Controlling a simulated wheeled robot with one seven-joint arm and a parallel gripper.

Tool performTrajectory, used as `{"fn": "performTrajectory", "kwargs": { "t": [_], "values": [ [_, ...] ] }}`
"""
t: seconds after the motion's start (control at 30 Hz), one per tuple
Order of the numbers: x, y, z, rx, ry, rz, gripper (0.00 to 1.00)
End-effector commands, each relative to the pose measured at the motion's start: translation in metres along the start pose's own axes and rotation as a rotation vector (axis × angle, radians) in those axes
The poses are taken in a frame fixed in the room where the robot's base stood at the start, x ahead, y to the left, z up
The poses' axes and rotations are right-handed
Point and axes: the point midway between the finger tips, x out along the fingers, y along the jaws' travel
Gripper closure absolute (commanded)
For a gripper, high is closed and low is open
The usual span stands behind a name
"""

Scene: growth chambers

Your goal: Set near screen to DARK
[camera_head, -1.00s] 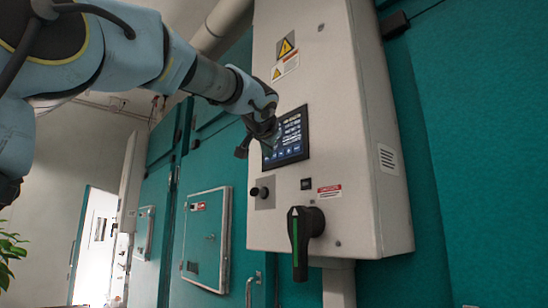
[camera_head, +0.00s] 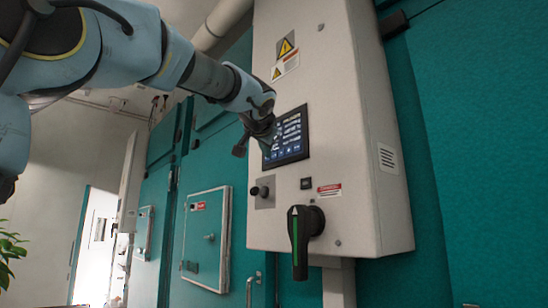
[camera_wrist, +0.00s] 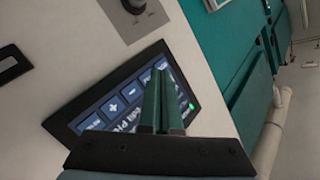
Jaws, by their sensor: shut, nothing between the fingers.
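The near screen (camera_head: 286,139) is a dark touch panel with a black frame on the front of the pale control cabinet. Its lit rows and buttons are too small to read in the head view. In the wrist view the screen (camera_wrist: 108,105) is tilted, and plus and minus buttons show on it. My gripper (camera_head: 270,143) is at the left part of the screen, its fingers pointing at it. In the wrist view my gripper (camera_wrist: 160,75) is shut and empty, its fingers covering part of the screen. I cannot tell whether the fingertips touch the glass.
Below the screen are a black knob (camera_head: 263,191) and a large black rotary handle (camera_head: 303,240) with a green stripe, standing out from the cabinet (camera_head: 350,190). Teal chamber walls (camera_head: 470,150) lie behind. A small teal door (camera_head: 207,238) is at left.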

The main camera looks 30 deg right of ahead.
Motion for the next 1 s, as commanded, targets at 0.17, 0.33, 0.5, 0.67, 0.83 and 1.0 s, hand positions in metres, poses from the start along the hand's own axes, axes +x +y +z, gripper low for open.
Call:
{"fn": "performTrajectory", "kwargs": {
  "t": [0.17,0.33,0.5,0.67,0.83,1.0],
  "values": [
    [-0.002,-0.002,0.002,-0.001,0.000,-0.001,1.00],
    [-0.002,-0.002,0.002,-0.001,0.000,0.000,1.00],
    [-0.009,-0.006,0.006,0.001,-0.002,-0.001,1.00],
    [-0.019,-0.015,0.015,-0.001,-0.002,-0.003,1.00],
    [-0.030,-0.022,0.022,0.001,-0.001,-0.001,1.00],
    [-0.037,-0.027,0.027,0.000,0.000,-0.001,1.00]
  ]
}}
